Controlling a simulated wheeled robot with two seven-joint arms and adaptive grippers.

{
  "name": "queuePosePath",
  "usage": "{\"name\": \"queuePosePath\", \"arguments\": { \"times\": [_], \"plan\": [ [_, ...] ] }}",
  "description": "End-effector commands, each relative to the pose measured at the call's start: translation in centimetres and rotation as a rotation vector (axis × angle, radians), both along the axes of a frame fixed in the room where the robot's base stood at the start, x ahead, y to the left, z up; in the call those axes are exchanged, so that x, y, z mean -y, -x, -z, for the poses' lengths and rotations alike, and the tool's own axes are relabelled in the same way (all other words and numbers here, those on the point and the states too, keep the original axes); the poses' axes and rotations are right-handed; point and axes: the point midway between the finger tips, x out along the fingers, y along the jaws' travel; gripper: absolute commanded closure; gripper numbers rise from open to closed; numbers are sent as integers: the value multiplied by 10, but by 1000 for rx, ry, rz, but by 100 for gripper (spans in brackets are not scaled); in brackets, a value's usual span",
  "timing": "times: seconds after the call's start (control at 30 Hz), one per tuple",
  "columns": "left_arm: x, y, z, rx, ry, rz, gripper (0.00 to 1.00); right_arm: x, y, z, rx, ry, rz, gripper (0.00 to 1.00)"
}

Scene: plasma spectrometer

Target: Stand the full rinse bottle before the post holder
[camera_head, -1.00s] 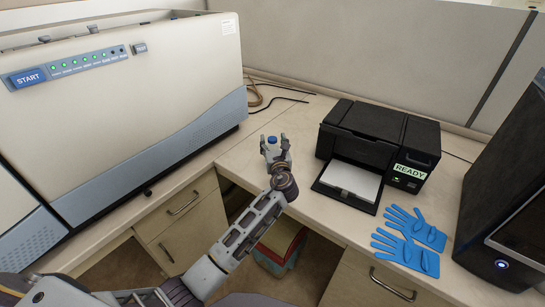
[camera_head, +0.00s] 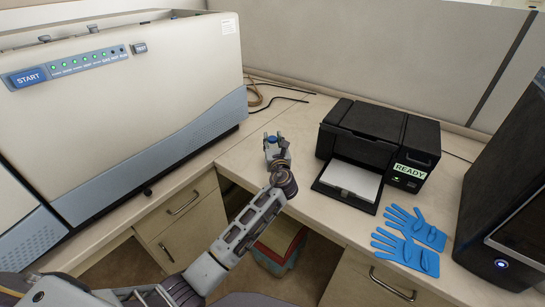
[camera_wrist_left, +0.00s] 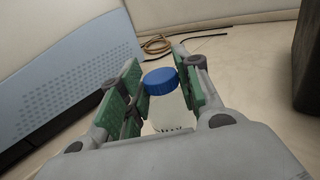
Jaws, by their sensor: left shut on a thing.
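The rinse bottle is pale with a blue screw cap (camera_wrist_left: 160,80); the cap also shows in the head view (camera_head: 272,140). My left gripper (camera_head: 273,146) is shut on the bottle over the light desk, between the spectrometer and the printer. In the left wrist view the bottle's body (camera_wrist_left: 167,110) stands between the green finger pads, cap above them. Its lower part is hidden by the gripper, and I cannot tell whether its base touches the desk. No post holder can be made out. My right gripper is not in view.
The large spectrometer (camera_head: 120,90) with a START button stands at left. A black printer (camera_head: 370,140) stands to the right of the gripper. Blue gloves (camera_head: 408,240) and a black computer case (camera_head: 505,190) are further right. Cables (camera_head: 275,97) lie behind on the desk.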

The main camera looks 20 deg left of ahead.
Motion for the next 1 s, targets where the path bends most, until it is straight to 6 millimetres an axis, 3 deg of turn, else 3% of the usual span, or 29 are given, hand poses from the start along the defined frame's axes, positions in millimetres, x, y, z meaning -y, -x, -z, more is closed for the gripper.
{"name": "queuePosePath", "arguments": {
  "times": [0.1,0.57,0.77,1.0],
  "plan": [
    [0,0,0,0,0,0,100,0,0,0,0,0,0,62],
    [0,0,-5,3,0,0,100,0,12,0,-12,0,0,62],
    [0,0,-22,4,1,1,100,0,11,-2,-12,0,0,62],
    [0,0,-57,6,1,1,100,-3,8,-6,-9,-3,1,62]
  ]
}}
